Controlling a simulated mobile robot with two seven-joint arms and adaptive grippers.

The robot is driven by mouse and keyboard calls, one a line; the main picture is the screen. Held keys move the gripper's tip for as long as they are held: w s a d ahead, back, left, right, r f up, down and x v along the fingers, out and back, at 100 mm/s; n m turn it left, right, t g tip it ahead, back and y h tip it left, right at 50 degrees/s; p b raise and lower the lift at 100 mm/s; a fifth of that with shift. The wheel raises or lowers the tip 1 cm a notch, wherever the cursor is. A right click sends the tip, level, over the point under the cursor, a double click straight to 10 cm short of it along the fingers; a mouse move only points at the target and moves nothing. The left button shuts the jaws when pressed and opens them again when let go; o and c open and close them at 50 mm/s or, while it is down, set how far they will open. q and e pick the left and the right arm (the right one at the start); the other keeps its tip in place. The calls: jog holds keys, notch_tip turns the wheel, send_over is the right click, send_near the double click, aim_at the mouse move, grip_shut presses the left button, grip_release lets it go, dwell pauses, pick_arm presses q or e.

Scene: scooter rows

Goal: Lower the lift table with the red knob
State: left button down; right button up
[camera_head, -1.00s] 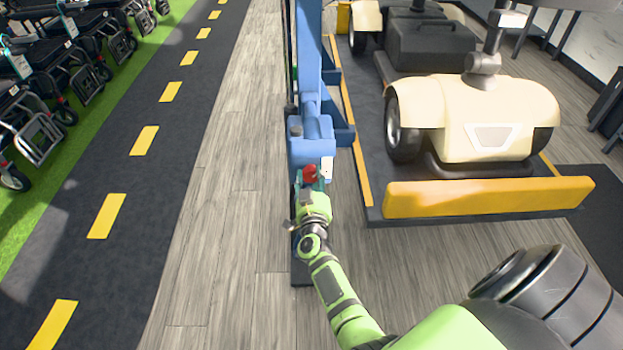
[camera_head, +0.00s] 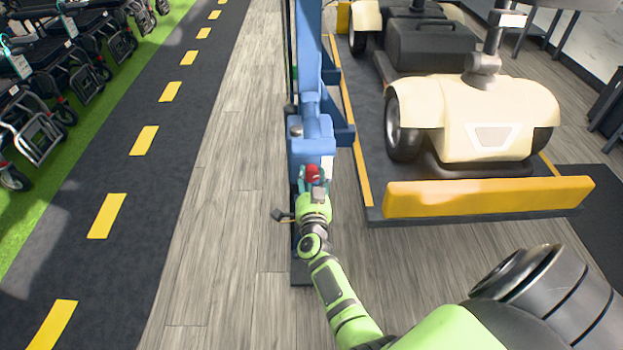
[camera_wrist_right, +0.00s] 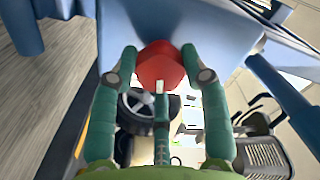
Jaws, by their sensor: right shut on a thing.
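The red knob (camera_head: 313,172) sits on the near face of the blue lift column (camera_head: 312,75). In the right wrist view the knob (camera_wrist_right: 160,65) is between the teal fingers of my right gripper (camera_wrist_right: 160,60), against the blue housing (camera_wrist_right: 180,20). My right gripper (camera_head: 312,178) is shut on the knob, with the green arm coming from the lower right. The lift table (camera_head: 375,214) is a dark platform with a yellow front bar (camera_head: 490,196). It carries a cream scooter (camera_head: 480,120). My left gripper is not in view.
Wooden floor (camera_head: 215,200) lies free left of the column. Beyond it runs a dark lane with yellow dashes (camera_head: 107,215). Folded walkers or scooters (camera_head: 45,90) stand on green turf at the far left. A dark mat (camera_head: 595,200) lies right of the table.

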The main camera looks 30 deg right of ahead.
jog(key=m, duration=0.4)
jog(key=shift+d+r+m+b, duration=0.1)
jog(key=shift+m+b, duration=0.2)
jog(key=shift+b, duration=0.1)
jog(key=m, duration=0.2)
jog(key=shift+m, duration=0.3)
jog(key=shift+m+b, duration=0.5)
jog(key=shift+m, duration=0.6)
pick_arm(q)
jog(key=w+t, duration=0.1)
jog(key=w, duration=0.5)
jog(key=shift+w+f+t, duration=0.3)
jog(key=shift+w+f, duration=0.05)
pick_arm(e)
jog(key=shift+m, duration=0.4)
jog(key=o, duration=1.2)
jog(key=shift+c, duration=0.2)
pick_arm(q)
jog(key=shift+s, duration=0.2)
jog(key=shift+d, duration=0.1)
